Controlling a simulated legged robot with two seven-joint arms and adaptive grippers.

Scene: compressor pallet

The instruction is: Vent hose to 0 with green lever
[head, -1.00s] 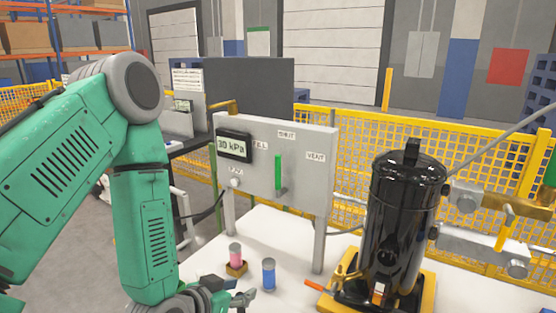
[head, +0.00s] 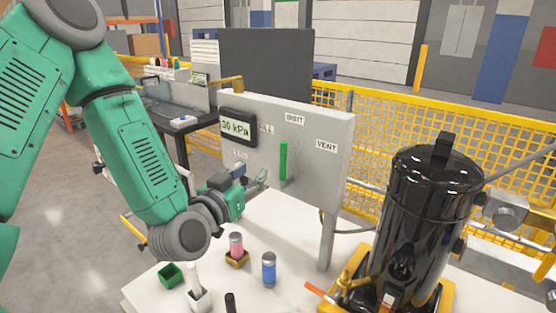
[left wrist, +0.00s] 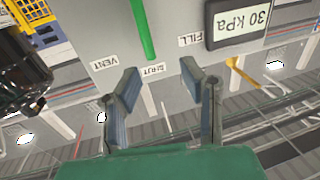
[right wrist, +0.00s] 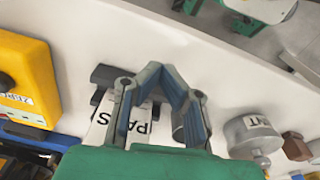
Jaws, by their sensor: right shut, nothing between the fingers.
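The grey panel (head: 315,185) carries a display (head: 238,127) reading 30 kPa and the labels FILL, SHUT and VENT (head: 327,146). The green lever (head: 283,162) stands upright, its top below the SHUT label (head: 294,118). In the left wrist view the panel appears upside down, with the lever (left wrist: 143,28) pointing at SHUT. My left gripper (head: 262,180) is open and empty, just left of the lever's lower part; its fingers (left wrist: 161,75) are apart in the left wrist view. My right gripper (right wrist: 160,72) is shut and empty above the white table. A dark hose (head: 350,232) runs behind the panel's post.
A black cylinder (head: 420,215) stands on a yellow base to the right of the panel. A yellow fence (head: 385,140) stands behind.

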